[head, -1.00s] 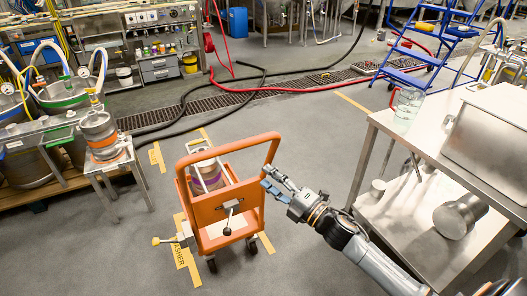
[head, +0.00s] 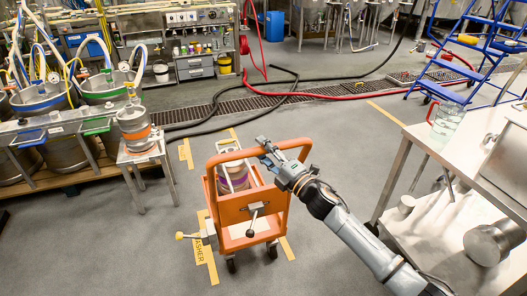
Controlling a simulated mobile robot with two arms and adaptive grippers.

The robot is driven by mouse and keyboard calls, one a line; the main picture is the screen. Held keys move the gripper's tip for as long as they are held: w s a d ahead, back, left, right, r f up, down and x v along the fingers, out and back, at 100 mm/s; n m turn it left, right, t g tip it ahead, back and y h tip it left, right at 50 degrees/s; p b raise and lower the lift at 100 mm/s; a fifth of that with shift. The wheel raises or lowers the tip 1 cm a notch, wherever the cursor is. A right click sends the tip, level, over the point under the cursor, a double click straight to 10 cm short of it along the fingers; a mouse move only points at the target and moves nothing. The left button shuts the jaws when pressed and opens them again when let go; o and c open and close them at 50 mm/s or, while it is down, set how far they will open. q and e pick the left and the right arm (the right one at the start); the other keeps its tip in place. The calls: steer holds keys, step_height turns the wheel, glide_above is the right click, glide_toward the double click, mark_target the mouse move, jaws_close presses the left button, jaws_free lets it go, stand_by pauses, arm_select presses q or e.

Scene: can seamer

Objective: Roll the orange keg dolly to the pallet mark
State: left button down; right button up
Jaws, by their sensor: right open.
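The orange keg dolly (head: 228,214) stands upright on the grey floor in the middle of the head view, with a keg (head: 235,177) behind its frame. Its raised handle bar (head: 237,152) faces me. A black-knobbed lever (head: 251,222) is on its front and a yellow-knobbed one at its left side. My right gripper (head: 266,150) is open at the right end of the handle bar; I cannot tell whether it touches. Yellow floor tape with partly hidden lettering, "ASHER" (head: 200,254), lies beside the dolly's wheels. I cannot tell which tape is the pallet mark. My left gripper is out of view.
Yellow tape corners (head: 185,153) lie beyond the dolly. A small stand (head: 146,157) with a keg is at left, near large kegs on a wooden pallet. A steel table (head: 475,150) stands at right. Hoses (head: 300,92) and a drain grate cross the floor behind.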

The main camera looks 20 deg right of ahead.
steer(key=shift+w+a, duration=0.1)
steer(key=shift+w, duration=0.05)
steer(key=shift+c, duration=0.2)
jaws_close()
